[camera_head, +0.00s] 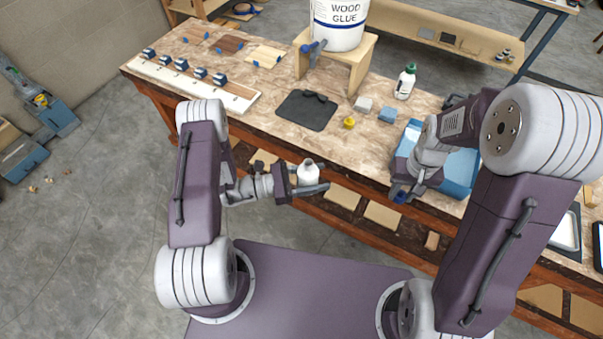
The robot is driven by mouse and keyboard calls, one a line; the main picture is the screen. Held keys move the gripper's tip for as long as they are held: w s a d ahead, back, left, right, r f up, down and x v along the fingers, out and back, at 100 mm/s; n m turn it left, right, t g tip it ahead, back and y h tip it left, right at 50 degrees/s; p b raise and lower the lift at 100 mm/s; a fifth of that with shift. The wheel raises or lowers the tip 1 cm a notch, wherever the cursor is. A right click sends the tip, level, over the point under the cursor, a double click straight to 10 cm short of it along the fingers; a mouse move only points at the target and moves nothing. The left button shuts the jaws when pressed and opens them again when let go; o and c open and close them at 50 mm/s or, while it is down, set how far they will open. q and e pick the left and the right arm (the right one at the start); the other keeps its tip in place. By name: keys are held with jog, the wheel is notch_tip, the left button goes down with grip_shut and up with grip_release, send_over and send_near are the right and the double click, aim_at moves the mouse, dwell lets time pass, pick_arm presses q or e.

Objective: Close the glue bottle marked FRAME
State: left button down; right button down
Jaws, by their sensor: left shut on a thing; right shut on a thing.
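My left gripper (309,188) is shut on a white bottle (308,174) and holds it upright in front of the bench's front edge. No cap can be made out on its top, and no label reading FRAME is legible. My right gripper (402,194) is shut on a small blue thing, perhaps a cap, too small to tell. It is to the right of the bottle and apart from it, near the bench edge. Another white bottle with a green cap (405,82) stands on the bench; its marking is not readable.
The bench (290,130) bears a dark mat (306,110), a small yellow thing (349,122), a grey block (363,104) and a blue block (388,115). A wood glue bucket (339,22) stands on a wooden stand (358,60). A blue tray-like thing (458,176) lies behind my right gripper.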

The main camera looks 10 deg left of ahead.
dwell(0.3)
jog(key=shift+s, duration=0.25)
jog(key=r, duration=0.1)
jog(key=w+a+r+n, duration=0.1)
jog(key=r+n, duration=0.1)
jog(key=r, duration=0.1)
jog(key=shift+w+a, duration=0.15)
jog(key=a+r+n, duration=0.3)
jog(key=a, duration=0.4)
jog(key=a+r+n, duration=0.3)
jog(key=a, duration=0.5)
jog(key=w+a+r+n, duration=0.1)
jog(key=a+r, duration=0.3)
jog(key=a, duration=0.4)
jog(key=shift+w+a+n, duration=0.1)
jog(key=shift+a+n, duration=0.05)
jog(key=shift+n, duration=0.75)
jog(key=shift+s+a, duration=0.3)
jog(key=shift+s, duration=0.05)
jog(key=shift+w, duration=0.1)
